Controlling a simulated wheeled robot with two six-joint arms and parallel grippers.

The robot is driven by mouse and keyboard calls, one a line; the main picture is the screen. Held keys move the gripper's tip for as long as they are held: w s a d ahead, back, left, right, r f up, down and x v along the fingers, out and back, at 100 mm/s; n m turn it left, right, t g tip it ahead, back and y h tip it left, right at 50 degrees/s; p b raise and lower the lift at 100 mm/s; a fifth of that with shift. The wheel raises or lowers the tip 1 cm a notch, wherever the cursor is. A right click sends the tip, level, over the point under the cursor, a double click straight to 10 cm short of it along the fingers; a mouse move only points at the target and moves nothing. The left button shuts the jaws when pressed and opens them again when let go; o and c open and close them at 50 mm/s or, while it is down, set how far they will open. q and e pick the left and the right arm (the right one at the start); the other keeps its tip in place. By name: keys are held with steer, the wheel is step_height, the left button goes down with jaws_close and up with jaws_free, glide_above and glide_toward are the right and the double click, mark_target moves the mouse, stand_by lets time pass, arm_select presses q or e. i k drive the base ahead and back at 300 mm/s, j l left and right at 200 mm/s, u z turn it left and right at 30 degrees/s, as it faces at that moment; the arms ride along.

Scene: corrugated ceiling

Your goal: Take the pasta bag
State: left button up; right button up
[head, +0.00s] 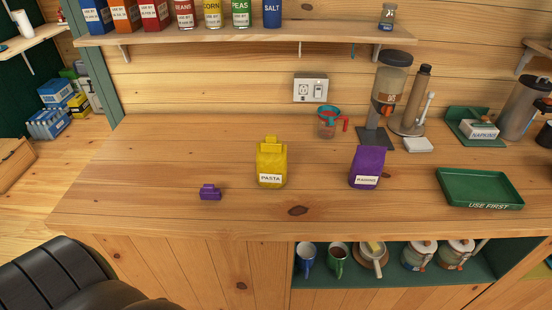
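The pasta bag (271,163) is yellow with a white label reading PASTA. It stands upright near the middle of the wooden counter (232,224), and a yellow clip-like piece sits on its top. A purple bag (368,166) with a white label stands to its right, with a clear gap between them. A small purple clip (210,192) lies on the counter to the left of the pasta bag. Neither of my grippers shows in the head view.
A green tray (480,188) marked USE FIRST lies at the right. A measuring cup (328,123) and a dispenser (389,95) stand behind. A shelf (330,34) with cans and boxes hangs above. The counter before the pasta bag is clear.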

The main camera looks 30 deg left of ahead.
mark_target(271, 168)
steer(key=u, duration=0.25)
steer(key=i+l+u, duration=0.15)
steer(key=u, duration=0.2)
steer(key=i+l+u, duration=0.35)
steer(key=l+u, duration=0.1)
steer(key=u, duration=0.25)
